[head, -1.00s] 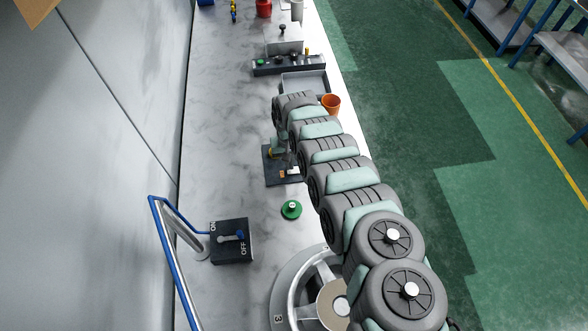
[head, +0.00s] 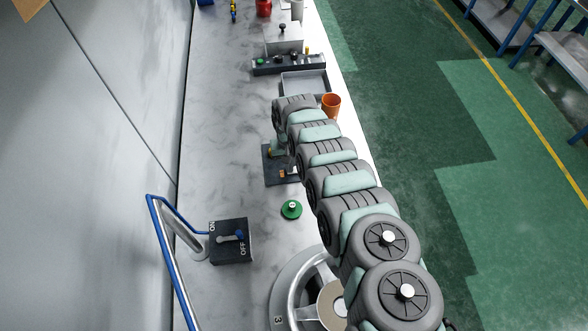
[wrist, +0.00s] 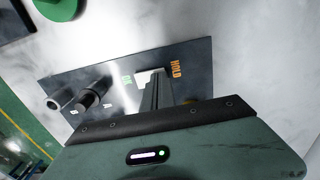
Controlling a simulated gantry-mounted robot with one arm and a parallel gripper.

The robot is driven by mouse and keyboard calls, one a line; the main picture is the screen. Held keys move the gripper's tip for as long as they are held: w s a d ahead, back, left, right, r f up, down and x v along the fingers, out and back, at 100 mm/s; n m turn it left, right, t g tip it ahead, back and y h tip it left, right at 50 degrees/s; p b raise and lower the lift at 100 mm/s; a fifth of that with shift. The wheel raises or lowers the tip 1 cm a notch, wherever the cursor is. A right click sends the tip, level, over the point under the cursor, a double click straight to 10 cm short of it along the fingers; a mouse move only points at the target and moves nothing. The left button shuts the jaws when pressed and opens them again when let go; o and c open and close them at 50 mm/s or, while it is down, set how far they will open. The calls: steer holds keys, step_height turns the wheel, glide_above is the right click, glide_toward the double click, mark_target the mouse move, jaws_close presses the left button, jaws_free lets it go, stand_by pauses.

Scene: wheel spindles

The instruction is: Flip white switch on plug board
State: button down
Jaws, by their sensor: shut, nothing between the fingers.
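The plug board (head: 270,178) is a dark plate on the marble counter, partly hidden behind my arm in the head view. In the wrist view the board (wrist: 205,55) carries an orange HOLD label, a green label and a black peg (wrist: 88,97). The white switch (wrist: 143,76) sits between the two labels, partly covered by my fingers. My gripper (wrist: 156,78) is shut and empty, with its fingertips right at the switch. I cannot tell whether they touch it. In the head view the fingers are mostly hidden by my arm.
A green round knob (head: 291,209) stands near the board. A black ON/OFF box (head: 231,242) with a blue lever is nearer. An orange cup (head: 331,105), a grey tray (head: 304,84) and a dark button panel (head: 289,65) lie beyond. The counter left of the board is clear.

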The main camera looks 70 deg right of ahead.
step_height(320, 180, up, 7)
steer(key=p, duration=0.7)
steer(key=shift+f, duration=0.1)
steer(key=shift+d, duration=0.1)
stand_by(0.7)
